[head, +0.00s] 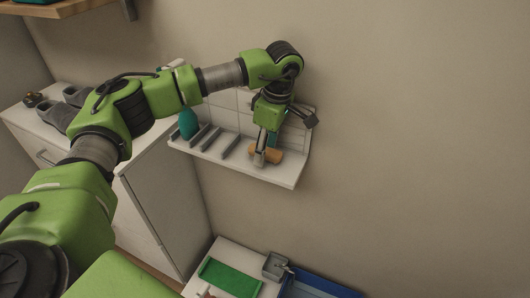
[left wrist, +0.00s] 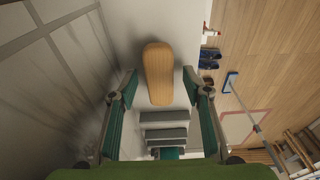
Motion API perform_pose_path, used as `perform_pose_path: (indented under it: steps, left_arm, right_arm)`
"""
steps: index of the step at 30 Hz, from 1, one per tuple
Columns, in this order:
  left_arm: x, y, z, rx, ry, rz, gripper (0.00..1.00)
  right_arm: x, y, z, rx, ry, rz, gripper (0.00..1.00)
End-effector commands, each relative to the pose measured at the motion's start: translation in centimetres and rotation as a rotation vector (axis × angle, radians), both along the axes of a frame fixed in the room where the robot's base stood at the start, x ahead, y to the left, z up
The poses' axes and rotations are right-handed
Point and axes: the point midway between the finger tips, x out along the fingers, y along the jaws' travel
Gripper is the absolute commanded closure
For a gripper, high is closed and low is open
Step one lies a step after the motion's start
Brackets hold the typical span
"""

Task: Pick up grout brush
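A wooden, rounded block that I take to be the grout brush (head: 272,155) lies on the white wall shelf (head: 228,163), toward its right end. Its bristles do not show. It also shows in the left wrist view as a tan wooden back (left wrist: 158,72). My left gripper (head: 283,142) is above the shelf, at the brush, and partly covers it in the head view. In the left wrist view its fingers are wide apart, one to each side of the brush, with gaps between. It is open and holds nothing. My right gripper is not in view.
Grey dividers (head: 212,138) and a teal bottle (head: 188,123) stand on the shelf left of the brush. The tiled wall is close behind. A white cabinet (head: 150,190) is at left. Below are a green mat (head: 230,279) and a blue tray (head: 318,289).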

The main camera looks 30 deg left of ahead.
Motion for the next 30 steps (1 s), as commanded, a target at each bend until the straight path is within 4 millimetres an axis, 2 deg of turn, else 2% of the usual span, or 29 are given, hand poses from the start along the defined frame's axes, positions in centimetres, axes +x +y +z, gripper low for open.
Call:
perform_pose_path:
  steps: [1,3,5,15,20,25,30]
  left_arm:
    - [0.0,0.0,0.0,0.000,0.000,0.000,0.66]
    - [0.0,0.0,0.0,0.000,0.000,0.000,0.84]
    - [0.0,0.0,0.0,0.000,0.000,0.000,0.97]
    - [0.0,0.0,0.1,0.000,-0.001,0.000,0.97]
    - [0.1,0.0,1.0,0.000,-0.003,0.001,0.97]
    - [-0.1,-0.3,3.4,-0.001,-0.004,-0.003,0.97]
    - [-2.2,-2.6,6.9,-0.001,-0.005,-0.005,0.97]
  right_arm:
    - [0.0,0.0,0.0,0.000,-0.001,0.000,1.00]
    - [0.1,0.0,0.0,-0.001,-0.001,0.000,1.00]
    - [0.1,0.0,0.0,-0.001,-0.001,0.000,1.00]
    - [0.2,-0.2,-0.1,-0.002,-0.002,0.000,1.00]
    - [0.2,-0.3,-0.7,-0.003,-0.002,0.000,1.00]
    - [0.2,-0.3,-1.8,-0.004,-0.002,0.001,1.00]
    - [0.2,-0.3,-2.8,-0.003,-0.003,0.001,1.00]
